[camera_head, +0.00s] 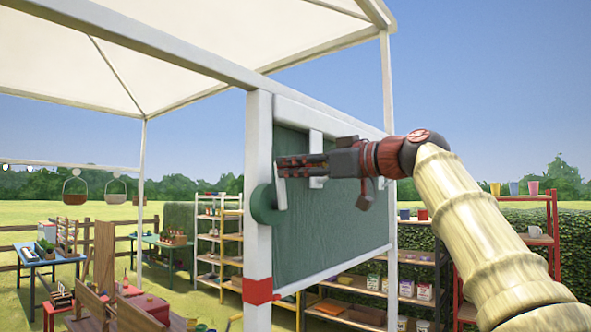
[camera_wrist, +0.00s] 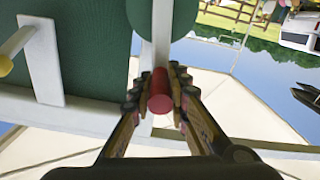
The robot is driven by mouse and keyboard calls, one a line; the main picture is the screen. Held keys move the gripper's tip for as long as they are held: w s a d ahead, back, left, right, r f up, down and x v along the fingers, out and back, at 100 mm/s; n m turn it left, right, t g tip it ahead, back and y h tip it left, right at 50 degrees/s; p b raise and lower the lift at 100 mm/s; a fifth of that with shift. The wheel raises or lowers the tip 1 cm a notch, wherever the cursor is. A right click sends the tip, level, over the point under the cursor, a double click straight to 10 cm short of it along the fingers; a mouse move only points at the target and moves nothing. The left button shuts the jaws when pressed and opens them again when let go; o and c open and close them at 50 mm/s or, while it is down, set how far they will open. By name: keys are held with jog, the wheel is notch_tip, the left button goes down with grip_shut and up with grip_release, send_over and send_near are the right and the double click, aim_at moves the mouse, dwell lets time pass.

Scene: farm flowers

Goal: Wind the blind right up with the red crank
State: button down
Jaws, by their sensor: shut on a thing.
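My gripper (camera_head: 284,164) is at the upper left of the green blind panel (camera_head: 335,225), in front of its white frame. In the wrist view, my gripper (camera_wrist: 160,92) is shut on the red crank handle (camera_wrist: 160,103), with a finger on each side. The white crank arm (camera_wrist: 162,40) runs from the handle to the green round hub. In the head view the crank arm (camera_head: 281,192) hangs down from my fingertips to the green hub (camera_head: 264,206). The red handle is hidden behind my fingers there.
A white post (camera_head: 258,190) with a red band stands beside the panel. A white lever with a yellow tip (camera_wrist: 5,65) is left of the crank in the wrist view. Shelves (camera_head: 375,285) stand behind, and a canopy is overhead.

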jog(key=shift+s, duration=0.1)
dwell(0.3)
jog(key=c, duration=1.7)
grip_release()
jog(key=shift+a, duration=0.1)
jog(key=v, duration=1.2)
jog(key=shift+s, duration=0.15)
jog(key=shift+c, duration=0.2)
